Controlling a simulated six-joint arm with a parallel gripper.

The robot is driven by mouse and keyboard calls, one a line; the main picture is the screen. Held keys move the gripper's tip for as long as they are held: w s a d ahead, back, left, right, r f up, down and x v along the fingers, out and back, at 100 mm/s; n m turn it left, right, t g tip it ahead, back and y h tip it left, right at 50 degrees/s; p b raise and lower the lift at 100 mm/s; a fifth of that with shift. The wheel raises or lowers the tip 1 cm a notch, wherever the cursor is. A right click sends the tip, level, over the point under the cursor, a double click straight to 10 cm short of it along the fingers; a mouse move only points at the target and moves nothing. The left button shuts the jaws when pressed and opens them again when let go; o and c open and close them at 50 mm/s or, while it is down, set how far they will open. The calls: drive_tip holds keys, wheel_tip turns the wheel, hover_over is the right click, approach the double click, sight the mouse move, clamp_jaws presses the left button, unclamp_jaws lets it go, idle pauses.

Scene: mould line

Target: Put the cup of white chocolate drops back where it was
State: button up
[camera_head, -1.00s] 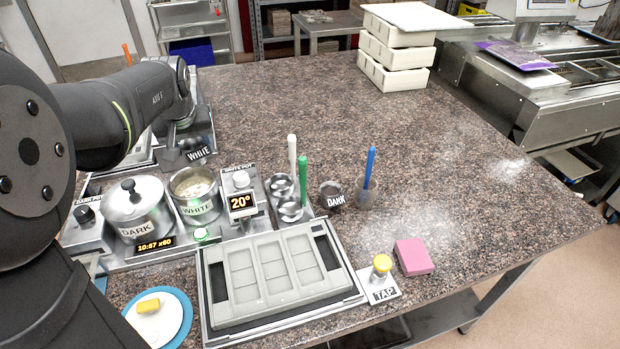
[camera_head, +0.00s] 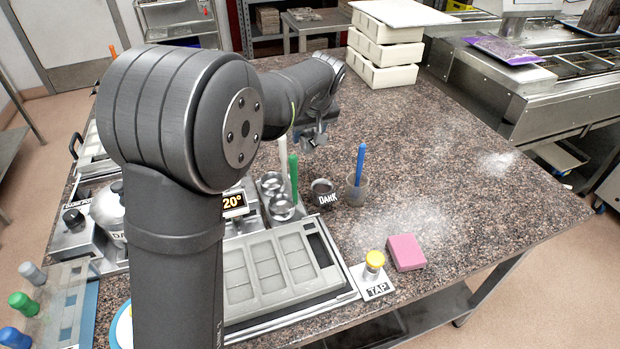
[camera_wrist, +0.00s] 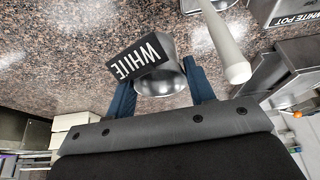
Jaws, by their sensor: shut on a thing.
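The cup with the black WHITE label (camera_wrist: 160,82) is between the blue fingers of my gripper (camera_wrist: 163,92) in the wrist view, which are shut on it. It looks tilted in that view, and its contents cannot be seen. In the head view, my gripper (camera_head: 312,134) hangs over the counter behind the white and green handles; the cup is hard to make out there. The cup labelled DARK (camera_head: 324,193) stands on the counter, nearer the camera than my gripper, with free counter to its left and behind.
A green-handled tool (camera_head: 293,172) and a white-handled tool (camera_wrist: 228,50) stand upright close by in metal holders. A blue-handled tool (camera_head: 359,165) stands in a glass right of the DARK cup. The mould (camera_head: 265,270), TAP button (camera_head: 374,262) and pink block (camera_head: 405,252) lie in front.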

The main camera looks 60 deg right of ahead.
sight(316, 145)
drive_tip(key=f, duration=1)
drive_tip(key=shift+s+f, duration=0.2)
drive_tip(key=shift+s, duration=0.05)
drive_tip(key=shift+f, duration=0.1)
drive_tip(key=o, duration=1.1)
drive_tip(key=v, duration=1.2)
